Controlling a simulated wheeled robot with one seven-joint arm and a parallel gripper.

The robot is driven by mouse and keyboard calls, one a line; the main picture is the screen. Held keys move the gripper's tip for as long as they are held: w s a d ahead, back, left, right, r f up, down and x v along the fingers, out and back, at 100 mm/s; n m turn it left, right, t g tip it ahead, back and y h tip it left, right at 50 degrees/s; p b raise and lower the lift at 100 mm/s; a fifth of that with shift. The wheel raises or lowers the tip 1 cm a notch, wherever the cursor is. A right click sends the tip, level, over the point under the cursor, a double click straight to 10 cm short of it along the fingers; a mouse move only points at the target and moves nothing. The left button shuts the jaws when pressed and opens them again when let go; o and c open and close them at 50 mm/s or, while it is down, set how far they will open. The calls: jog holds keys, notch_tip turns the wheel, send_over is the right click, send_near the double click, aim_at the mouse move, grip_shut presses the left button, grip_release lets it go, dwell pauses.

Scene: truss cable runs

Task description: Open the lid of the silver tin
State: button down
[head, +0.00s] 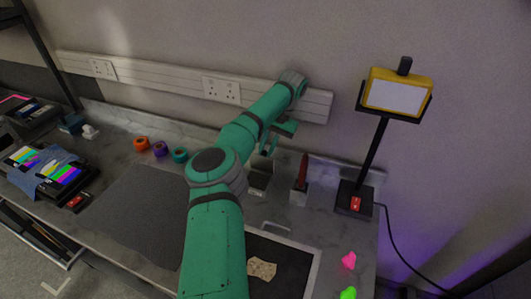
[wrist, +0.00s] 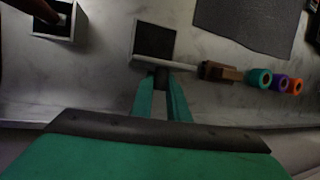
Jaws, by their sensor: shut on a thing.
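The silver tin (head: 257,192) stands on the grey bench near the wall, partly behind my arm in the head view. In the wrist view its dark inside (wrist: 155,40) shows, so it is at least partly open. Its lid (wrist: 190,67) looks raised at the wall side, seen nearly edge-on as a pale bar. My gripper (wrist: 160,88) is shut on a small dark piece at the middle of the lid, apparently its tab. In the head view my gripper (head: 268,147) is just above the tin, its fingertips partly hidden.
A small open box (head: 298,193) with a red-handled tool stands right of the tin. A work lamp (head: 397,95) is further right. Tape rolls (head: 160,149) lie to the left. A brown block (wrist: 220,71) lies near the lid's end. The wall (head: 190,88) is close behind.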

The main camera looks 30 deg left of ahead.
jog(key=shift+f, duration=0.1)
jog(key=c, duration=1.7)
grip_release()
jog(key=shift+a, duration=0.1)
jog(key=shift+d, duration=0.2)
